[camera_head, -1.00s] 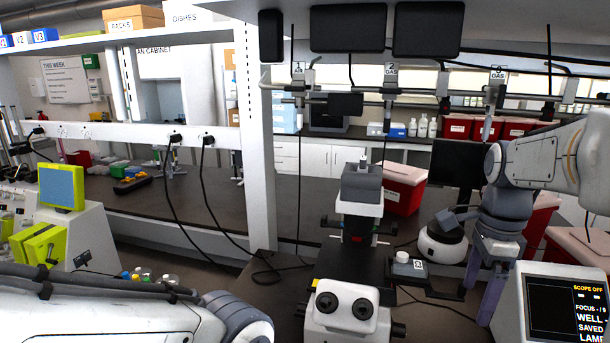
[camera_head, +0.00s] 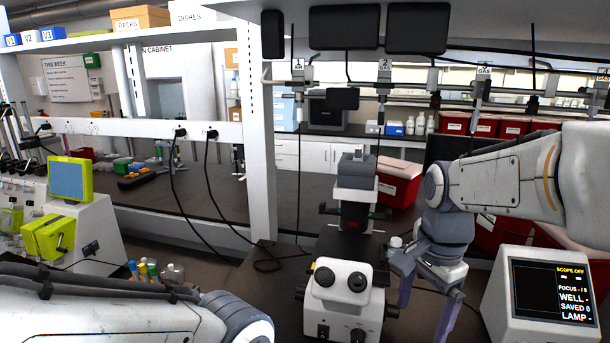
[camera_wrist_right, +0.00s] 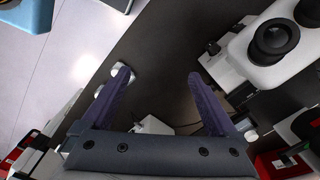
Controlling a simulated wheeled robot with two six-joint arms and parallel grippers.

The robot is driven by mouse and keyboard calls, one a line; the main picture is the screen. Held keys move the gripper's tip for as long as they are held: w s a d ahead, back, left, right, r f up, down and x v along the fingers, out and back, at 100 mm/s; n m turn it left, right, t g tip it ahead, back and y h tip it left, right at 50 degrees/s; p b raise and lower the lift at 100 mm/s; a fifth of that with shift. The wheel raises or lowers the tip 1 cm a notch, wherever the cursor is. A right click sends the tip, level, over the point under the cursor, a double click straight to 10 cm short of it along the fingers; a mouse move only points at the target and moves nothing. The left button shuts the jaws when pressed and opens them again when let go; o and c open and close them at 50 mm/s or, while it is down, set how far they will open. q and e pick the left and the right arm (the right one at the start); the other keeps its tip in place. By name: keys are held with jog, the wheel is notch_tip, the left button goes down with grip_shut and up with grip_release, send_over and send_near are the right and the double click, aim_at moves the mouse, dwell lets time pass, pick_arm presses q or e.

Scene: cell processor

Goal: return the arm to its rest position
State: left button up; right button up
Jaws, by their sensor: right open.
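My right arm (camera_head: 510,180) comes in from the right. Its gripper (camera_head: 424,318) points downward just right of the white microscope (camera_head: 343,285), with purple fingers apart. In the right wrist view the two fingers (camera_wrist_right: 160,76) are spread wide with nothing between them. The microscope's eyepieces (camera_wrist_right: 276,38) show at the upper right there, apart from the fingers. My left arm (camera_head: 90,310) crosses the lower left of the head view; its gripper is out of the frame.
A monitor box reading "SCOPE OFF" (camera_head: 545,292) stands right of the gripper. Red bins (camera_head: 398,185) stand behind it. Gas pipes and dark panels (camera_head: 343,28) hang above. A bench instrument with a blue screen (camera_head: 70,180) is at the left. Dark counter shows at centre left.

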jog(key=s+a+f+n+b, duration=0.1)
jog(key=s+a+f+n, duration=0.3)
jog(key=s+a+n, duration=0.3)
jog(key=s+a+f+n+b, duration=0.1)
jog(key=s+a+f+n, duration=0.4)
jog(key=n, duration=0.8)
jog(key=s+a, duration=0.2)
jog(key=s, duration=0.2)
jog(key=shift+s+a+f+n+y, duration=0.2)
jog(key=shift+s+f+n+y, duration=0.05)
jog(key=shift+n+y, duration=0.05)
